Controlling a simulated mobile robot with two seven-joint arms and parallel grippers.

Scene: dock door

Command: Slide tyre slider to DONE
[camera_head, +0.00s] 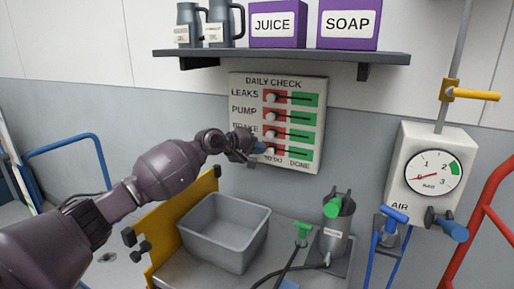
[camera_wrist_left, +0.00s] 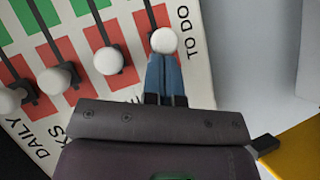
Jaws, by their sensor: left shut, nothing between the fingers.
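The DAILY CHECK board (camera_head: 315,128) hangs on the wall with several slider rows. Each row has a white knob at its red TO DO end and a green DONE end at right. The bottom-row knob (camera_head: 271,151) is at the TO DO end; its row label is hidden behind my arm, so I cannot read it as tyre. My left gripper (camera_head: 259,147) is shut and empty at the left of this knob. In the left wrist view, the blue fingertips (camera_wrist_left: 165,72) point at the knob (camera_wrist_left: 164,40) beside the TO DO lettering; I cannot tell whether they touch. My right gripper is not in view.
A shelf (camera_head: 285,54) with mugs and purple boxes juts out above the board. Below stand a grey bin (camera_head: 225,245), a yellow panel (camera_head: 165,232) and a grey canister (camera_head: 338,232). The air gauge box (camera_head: 433,172) is at right. The board's right side is clear.

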